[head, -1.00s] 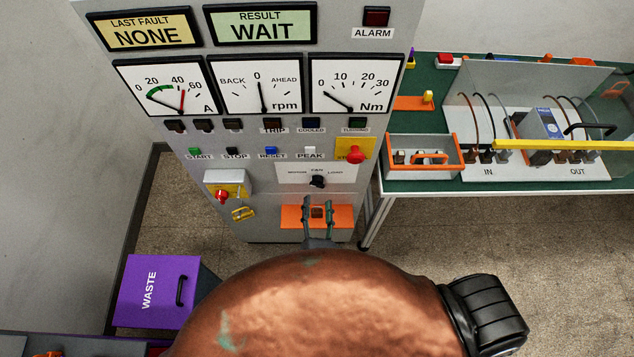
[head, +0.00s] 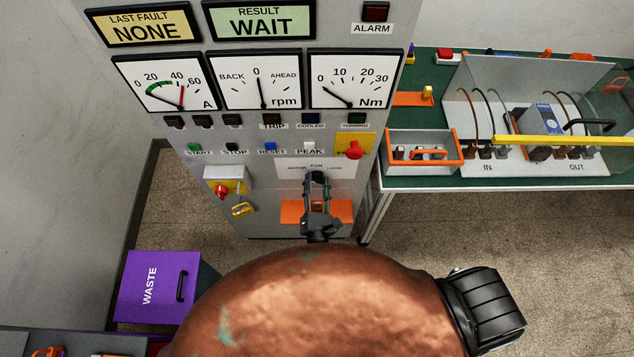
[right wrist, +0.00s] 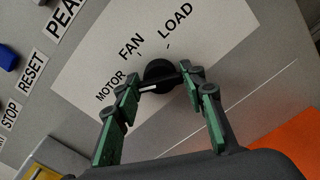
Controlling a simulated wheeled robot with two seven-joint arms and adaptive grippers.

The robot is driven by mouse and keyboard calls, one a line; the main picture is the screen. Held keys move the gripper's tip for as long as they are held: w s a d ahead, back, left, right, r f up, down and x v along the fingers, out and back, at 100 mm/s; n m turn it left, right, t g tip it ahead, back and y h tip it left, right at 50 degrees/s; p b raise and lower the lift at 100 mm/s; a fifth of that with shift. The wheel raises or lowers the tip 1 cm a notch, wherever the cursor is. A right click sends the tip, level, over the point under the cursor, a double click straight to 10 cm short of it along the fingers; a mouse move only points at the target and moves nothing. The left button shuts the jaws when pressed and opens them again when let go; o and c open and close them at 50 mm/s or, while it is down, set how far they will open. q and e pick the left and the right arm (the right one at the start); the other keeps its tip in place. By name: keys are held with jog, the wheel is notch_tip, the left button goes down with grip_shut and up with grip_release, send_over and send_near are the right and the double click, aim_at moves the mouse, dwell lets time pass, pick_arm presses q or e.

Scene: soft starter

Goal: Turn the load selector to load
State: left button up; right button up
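The load selector is a small black knob (right wrist: 160,75) on a white plate (right wrist: 90,75) marked MOTOR, FAN and LOAD in the right wrist view. A short white mark on the knob's left side lies toward MOTOR. My right gripper (right wrist: 159,82) is open, with one green-padded finger on each side of the knob. I cannot tell whether either finger touches it. In the head view my right gripper (head: 317,180) is in front of the plate (head: 345,169) and hides the knob. My left gripper is not in view.
The grey cabinet (head: 200,130) has several buttons above the plate, a red knob on yellow (head: 353,150) close to its upper right, and a red switch with a padlock (head: 222,188) to its left. An orange bracket (head: 290,211) is below. A green bench (head: 400,180) stands right.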

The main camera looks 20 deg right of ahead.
jog(key=c, duration=0.6)
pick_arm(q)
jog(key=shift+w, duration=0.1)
pick_arm(e)
jog(key=shift+o, duration=0.2)
pick_arm(q)
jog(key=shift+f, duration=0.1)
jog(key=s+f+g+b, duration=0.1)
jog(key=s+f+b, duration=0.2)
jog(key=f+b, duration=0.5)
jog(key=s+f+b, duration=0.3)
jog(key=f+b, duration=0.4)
jog(key=b, duration=0.1)
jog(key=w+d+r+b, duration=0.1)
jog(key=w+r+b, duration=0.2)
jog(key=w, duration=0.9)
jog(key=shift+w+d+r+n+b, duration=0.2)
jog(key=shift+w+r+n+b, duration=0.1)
jog(key=shift+b, duration=0.3)
pick_arm(e)
jog(key=m, duration=2.2)
jog(key=shift+f+m, duration=0.2)
jog(key=shift+m, duration=0.2)
